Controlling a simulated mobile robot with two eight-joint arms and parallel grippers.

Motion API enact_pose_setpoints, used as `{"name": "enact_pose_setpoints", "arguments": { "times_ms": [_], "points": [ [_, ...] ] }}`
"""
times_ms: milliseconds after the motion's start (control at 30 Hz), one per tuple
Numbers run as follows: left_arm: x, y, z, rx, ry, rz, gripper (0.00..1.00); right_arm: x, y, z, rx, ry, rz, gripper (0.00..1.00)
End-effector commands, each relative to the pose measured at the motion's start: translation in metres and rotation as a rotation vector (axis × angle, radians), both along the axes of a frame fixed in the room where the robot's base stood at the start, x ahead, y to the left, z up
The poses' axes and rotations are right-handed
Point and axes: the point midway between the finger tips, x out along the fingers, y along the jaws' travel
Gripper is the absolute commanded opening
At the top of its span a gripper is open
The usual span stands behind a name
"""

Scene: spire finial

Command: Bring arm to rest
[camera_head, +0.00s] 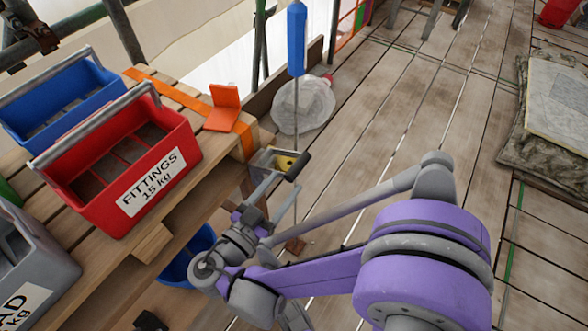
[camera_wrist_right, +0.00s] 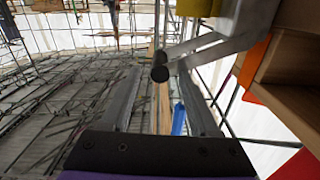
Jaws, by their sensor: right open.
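My right gripper (camera_head: 259,196) is at the end of my purple arm, low in the middle of the head view, beside the edge of the wooden pallet (camera_head: 221,181). In the right wrist view its two fingers (camera_wrist_right: 162,98) stand apart with nothing clasped between them. A grey crank with a black grip (camera_wrist_right: 160,73) shows just beyond the fingers, beneath a yellow part (camera_wrist_right: 198,7). In the head view the black grip (camera_head: 298,166) and yellow part (camera_head: 286,161) are just past the gripper; I cannot tell whether they touch it. My left gripper is not in view.
A red FITTINGS crate (camera_head: 186,138), a blue crate (camera_head: 60,113) and a grey crate (camera_head: 54,270) stand on the pallet. A blue cylinder (camera_head: 297,40) is on a thin upright rod. A blue bucket (camera_head: 178,268) is below.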

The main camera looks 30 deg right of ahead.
Motion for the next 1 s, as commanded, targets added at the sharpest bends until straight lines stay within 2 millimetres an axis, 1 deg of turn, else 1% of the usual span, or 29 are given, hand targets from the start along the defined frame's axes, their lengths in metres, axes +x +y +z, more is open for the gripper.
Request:
{"name": "enact_pose_setpoints", "arguments": {
  "times_ms": [33, 200, 767, 867, 967, 1000],
  "points": [
    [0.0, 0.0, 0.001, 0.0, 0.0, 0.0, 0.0, -0.002, 0.009, 0.0, 0.001, -0.001, 0.005, 0.62],
    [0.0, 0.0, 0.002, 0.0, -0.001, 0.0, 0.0, -0.008, 0.021, 0.0, 0.0, 0.0, 0.001, 0.62],
    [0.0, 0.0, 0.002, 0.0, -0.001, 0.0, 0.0, -0.009, 0.022, 0.0, 0.0, 0.0, 0.0, 0.62],
    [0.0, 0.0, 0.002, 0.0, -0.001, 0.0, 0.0, -0.009, 0.017, -0.003, 0.01, 0.043, -0.004, 0.62],
    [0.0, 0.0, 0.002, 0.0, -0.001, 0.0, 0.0, -0.01, -0.001, -0.016, 0.055, 0.203, -0.002, 0.62],
    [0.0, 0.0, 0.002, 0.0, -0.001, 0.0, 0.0, -0.012, -0.01, -0.024, 0.085, 0.302, 0.004, 0.62]
  ]
}}
